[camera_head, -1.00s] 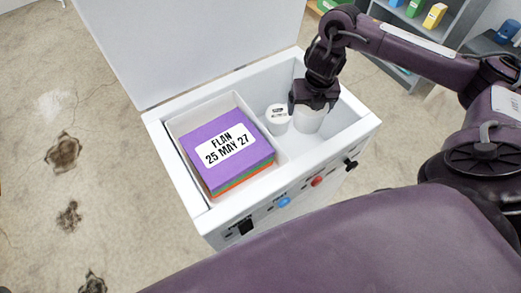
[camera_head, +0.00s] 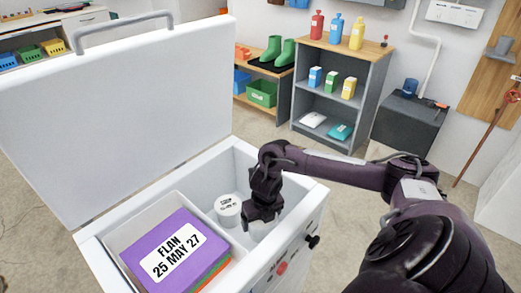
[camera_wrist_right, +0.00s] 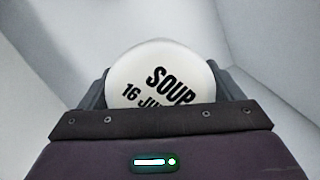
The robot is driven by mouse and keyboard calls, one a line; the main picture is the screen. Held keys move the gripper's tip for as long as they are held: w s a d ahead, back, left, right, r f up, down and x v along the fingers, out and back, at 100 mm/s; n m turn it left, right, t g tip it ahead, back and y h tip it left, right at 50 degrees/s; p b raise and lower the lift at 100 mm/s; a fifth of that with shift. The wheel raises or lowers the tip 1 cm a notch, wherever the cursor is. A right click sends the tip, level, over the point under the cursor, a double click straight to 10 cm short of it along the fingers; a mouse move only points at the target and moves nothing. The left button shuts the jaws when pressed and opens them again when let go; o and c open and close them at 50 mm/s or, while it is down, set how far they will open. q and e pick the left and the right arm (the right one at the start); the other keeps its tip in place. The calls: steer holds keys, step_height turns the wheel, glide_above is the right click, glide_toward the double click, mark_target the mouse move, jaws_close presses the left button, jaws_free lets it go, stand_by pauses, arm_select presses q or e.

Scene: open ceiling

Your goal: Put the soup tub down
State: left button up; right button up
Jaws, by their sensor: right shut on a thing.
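The soup tub (camera_wrist_right: 158,70) is white and round, with a black SOUP label on its lid in the right wrist view. My right gripper (camera_head: 262,214) is shut on it, with a dark finger on each side of the lid. In the head view the gripper hides most of the tub, inside the right part of the open white chest (camera_head: 103,262). A second white tub (camera_head: 228,203) with a dark-lettered lid stands just left of the gripper. I cannot tell whether the held tub touches the chest floor. My left gripper is not in view.
A white bin (camera_head: 117,241) in the chest's left part holds a stack topped by a purple box (camera_head: 162,238) marked FLAN. The raised lid (camera_head: 120,100) stands behind the chest. A grey shelf (camera_head: 342,88) and a dark cabinet (camera_head: 408,125) stand farther back.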

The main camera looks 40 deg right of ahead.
step_height(320, 180, down, 3)
steer(key=shift+f, duration=0.1)
step_height(320, 180, down, 3)
steer(key=shift+f+b, duration=0.15)
steer(key=shift+b, duration=0.3)
steer(key=shift+f, duration=0.4)
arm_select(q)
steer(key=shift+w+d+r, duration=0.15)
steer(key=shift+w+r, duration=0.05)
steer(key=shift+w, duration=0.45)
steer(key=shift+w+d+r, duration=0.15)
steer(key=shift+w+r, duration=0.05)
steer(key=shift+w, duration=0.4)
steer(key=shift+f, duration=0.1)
arm_select(e)
steer(key=o, duration=0.8)
steer(key=shift+f, duration=0.1)
steer(key=o, duration=0.3)
